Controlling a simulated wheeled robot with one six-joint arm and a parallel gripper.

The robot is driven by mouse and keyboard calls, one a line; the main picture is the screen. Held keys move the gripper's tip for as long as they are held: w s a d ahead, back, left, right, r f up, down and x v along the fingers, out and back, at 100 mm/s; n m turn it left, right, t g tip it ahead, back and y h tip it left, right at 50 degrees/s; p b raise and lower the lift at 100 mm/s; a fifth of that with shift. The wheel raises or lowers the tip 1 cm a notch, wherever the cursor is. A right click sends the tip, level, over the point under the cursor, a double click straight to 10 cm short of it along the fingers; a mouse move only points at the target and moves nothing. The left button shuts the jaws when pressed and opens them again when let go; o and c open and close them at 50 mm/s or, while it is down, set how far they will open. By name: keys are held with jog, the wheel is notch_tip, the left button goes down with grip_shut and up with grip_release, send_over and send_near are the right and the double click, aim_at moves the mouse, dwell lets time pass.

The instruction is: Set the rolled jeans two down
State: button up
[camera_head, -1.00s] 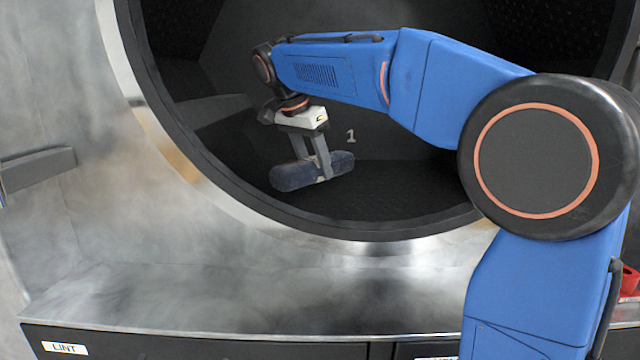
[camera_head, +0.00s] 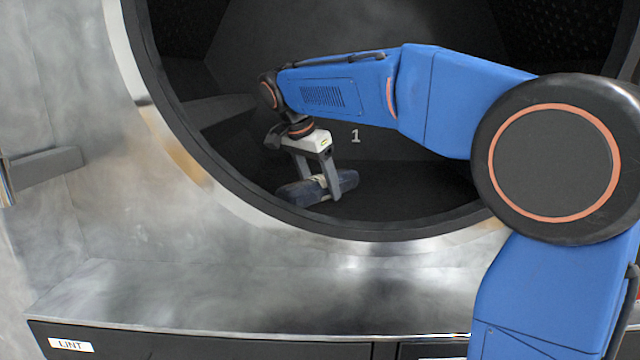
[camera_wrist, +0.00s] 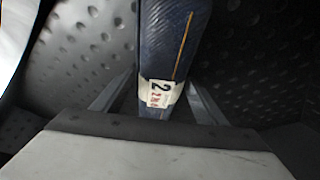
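The rolled jeans two (camera_head: 347,181) are a dark blue denim roll, lying low inside the round drum opening in the head view. In the wrist view the roll (camera_wrist: 165,45) runs away from me, with an orange seam and a white tag marked 2 (camera_wrist: 158,94). My gripper (camera_head: 320,190) points down over the middle of the roll, one finger on each side. In the wrist view the fingers (camera_wrist: 160,90) stand apart, with a visible gap between them and the roll. The roll appears to rest on the drum floor; its underside is hidden.
The dark drum (camera_head: 420,200) surrounds my forearm, with its metal rim (camera_head: 215,195) close on the left and below. A number 1 (camera_head: 355,136) marks the drum's back. The drum floor right of the roll looks clear. A metal ledge (camera_head: 220,295) lies below the opening.

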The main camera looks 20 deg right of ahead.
jog(key=v, duration=1.1)
jog(key=shift+a+r, duration=0.1)
jog(key=shift+r, duration=0.2)
jog(key=shift+a+r, duration=0.1)
jog(key=shift+r, duration=0.15)
jog(key=shift+s, duration=0.1)
